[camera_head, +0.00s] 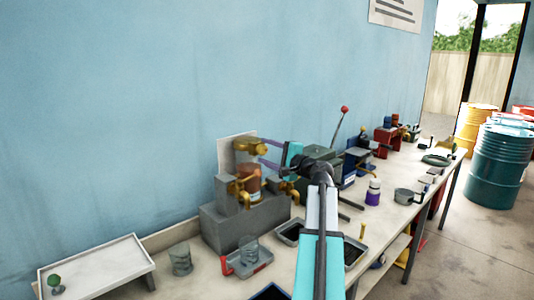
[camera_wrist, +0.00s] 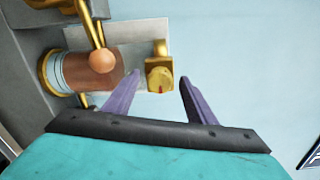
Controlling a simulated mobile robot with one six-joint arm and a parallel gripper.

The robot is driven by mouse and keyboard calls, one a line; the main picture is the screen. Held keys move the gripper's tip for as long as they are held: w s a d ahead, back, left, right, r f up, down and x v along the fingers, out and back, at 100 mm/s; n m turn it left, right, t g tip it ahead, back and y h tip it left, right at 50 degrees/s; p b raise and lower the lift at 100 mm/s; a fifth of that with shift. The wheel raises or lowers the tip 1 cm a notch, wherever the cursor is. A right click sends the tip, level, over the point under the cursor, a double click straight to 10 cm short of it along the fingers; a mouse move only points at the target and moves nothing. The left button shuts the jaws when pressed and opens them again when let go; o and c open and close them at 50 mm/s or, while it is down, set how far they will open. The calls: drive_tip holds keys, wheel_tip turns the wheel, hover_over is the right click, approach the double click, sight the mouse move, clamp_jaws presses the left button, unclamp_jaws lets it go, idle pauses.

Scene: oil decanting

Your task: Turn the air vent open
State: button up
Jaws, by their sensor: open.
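The air vent, a square brass knob with a red mark (camera_wrist: 159,74), shows in the wrist view at the end of a short brass pipe. My gripper (camera_wrist: 160,80) is open, its two purple fingers to either side of the knob in the picture; I see no contact, and the depth gap is hard to judge. In the head view my gripper (camera_head: 261,154) reaches from the right to the top of a clear, brass-capped vessel (camera_head: 248,160) with brown liquid. The vent is too small to make out clearly there.
The vessel stands on a grey block (camera_head: 245,222) against the blue wall. In the wrist view a brass lever with an orange ball (camera_wrist: 102,61) is left of the vent. Other bench equipment crowds the right.

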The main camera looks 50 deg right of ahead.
drive_tip(key=shift+s, duration=0.1)
drive_tip(key=s+a+b, duration=0.1)
drive_tip(key=s+b, duration=0.2)
drive_tip(key=s, duration=1)
drive_tip(key=shift+s+b, duration=0.3)
drive_tip(key=shift+b, duration=0.1)
